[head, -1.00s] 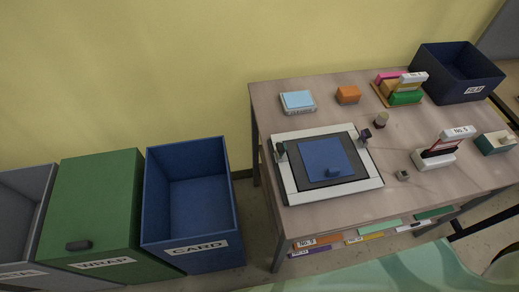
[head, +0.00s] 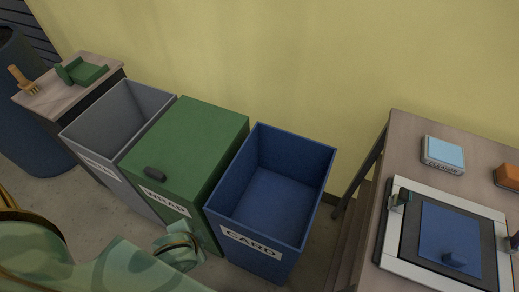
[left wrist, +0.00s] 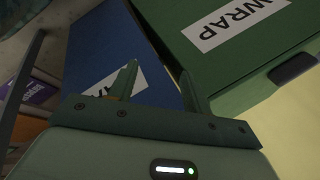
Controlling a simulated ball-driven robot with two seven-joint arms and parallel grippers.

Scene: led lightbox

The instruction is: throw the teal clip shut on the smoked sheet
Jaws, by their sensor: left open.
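The lightbox (head: 384,262) with a white frame lies on the table at the right edge of the head view, partly cut off. A dark grey sheet or panel (head: 409,238) fills its middle, with a blue sheet (head: 440,229) and small blue block on top. A dark teal clip (head: 401,197) stands at the frame's upper left corner; it looks upright, and I cannot tell whether it presses on the sheet. A second dark clip (head: 514,241) shows at the right edge. My left gripper (left wrist: 158,68) is open and empty near the bins, away from the lightbox. My right gripper is out of view.
A blue CARD bin (head: 320,192), a closed green WRAP bin (head: 203,122) and an open grey bin (head: 84,147) stand left of the table. A light blue box (head: 443,154) and an orange block (head: 508,177) lie behind the lightbox. A side table (head: 62,97) stands far left.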

